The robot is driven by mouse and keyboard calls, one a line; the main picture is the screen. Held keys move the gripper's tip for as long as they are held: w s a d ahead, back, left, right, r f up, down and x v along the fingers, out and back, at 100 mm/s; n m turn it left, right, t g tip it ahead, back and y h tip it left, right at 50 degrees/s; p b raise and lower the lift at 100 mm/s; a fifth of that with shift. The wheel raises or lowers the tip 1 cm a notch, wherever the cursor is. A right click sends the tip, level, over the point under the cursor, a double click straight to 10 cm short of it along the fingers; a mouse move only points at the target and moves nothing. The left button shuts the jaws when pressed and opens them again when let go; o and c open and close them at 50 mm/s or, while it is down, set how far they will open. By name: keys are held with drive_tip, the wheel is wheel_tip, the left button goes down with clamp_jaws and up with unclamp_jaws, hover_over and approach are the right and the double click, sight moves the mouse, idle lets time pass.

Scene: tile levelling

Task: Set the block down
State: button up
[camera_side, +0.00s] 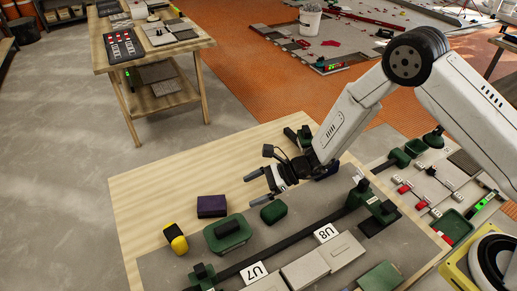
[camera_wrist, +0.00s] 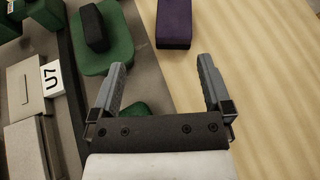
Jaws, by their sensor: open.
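My gripper (camera_side: 254,189) is open above the wooden table, with nothing between its fingers. In the wrist view its two fingers (camera_wrist: 162,66) are spread apart. A purple block (camera_side: 212,206) lies on the table to the left of the fingertips; in the wrist view the purple block (camera_wrist: 174,22) is beyond them. A small green block (camera_side: 273,211) sits just below the fingers in the side view. Which of these the task means by "the block" I cannot tell.
A green piece with a black handle (camera_side: 228,233) and a yellow and black piece (camera_side: 175,240) stand nearby. Grey tiles (camera_side: 305,269), labels U7 (camera_side: 254,272) and U8 (camera_side: 326,233) and a dark rail are at the front. Bare wood (camera_side: 150,195) is free at left.

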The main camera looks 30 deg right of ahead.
drive_tip(key=s+d+r+n+g, duration=0.1)
drive_tip(key=s+d+r+n+g+h, duration=0.1)
drive_tip(key=s+n, duration=0.1)
drive_tip(key=s+d+r+n+g+h, duration=0.1)
drive_tip(key=s+d+r+n, duration=0.1)
drive_tip(key=shift+s, duration=0.1)
drive_tip(key=s+d+r+n+h, duration=0.5)
drive_tip(key=s+d+n, duration=0.1)
drive_tip(key=d+n, duration=0.2)
drive_tip(key=s+d+r+n+t+h, duration=0.1)
drive_tip(key=s+d+r+n+h, duration=0.4)
drive_tip(key=d, duration=0.6)
drive_tip(key=s+n, duration=0.2)
drive_tip(key=shift+d+n+t, duration=0.25)
drive_tip(key=shift+n+t, duration=0.05)
drive_tip(key=shift+n, duration=0.1)
